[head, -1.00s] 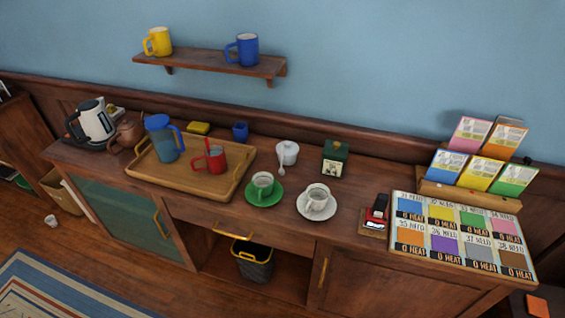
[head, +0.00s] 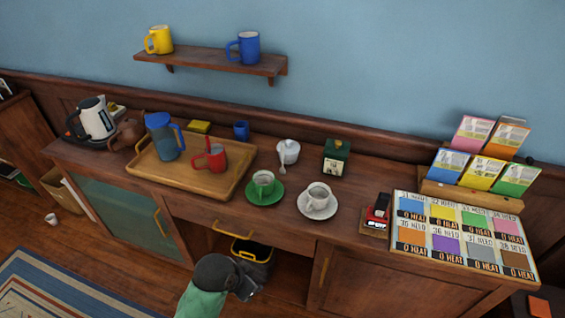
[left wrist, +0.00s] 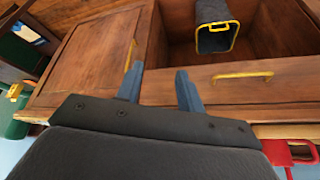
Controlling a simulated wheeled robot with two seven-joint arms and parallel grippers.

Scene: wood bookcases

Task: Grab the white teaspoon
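The white teaspoon (head: 282,163) stands tilted against the white sugar bowl (head: 288,151) at the back middle of the sideboard, behind the green cup (head: 263,183). I cannot tell whether its upper end is in the bowl or beside it. My left gripper (head: 248,288) is low at the bottom of the head view, in front of the sideboard and well below its top, far from the teaspoon. In the left wrist view its two blue-grey fingers (left wrist: 160,85) are apart with nothing between them. The teaspoon is not visible there. My right gripper is not in view.
The tray (head: 230,187) with a red mug and blue pitcher lies left of the green saucer (head: 279,197). A white cup and saucer (head: 305,209) and a green box (head: 336,158) stand to the right. A bin (head: 262,270) sits in the open bay below.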

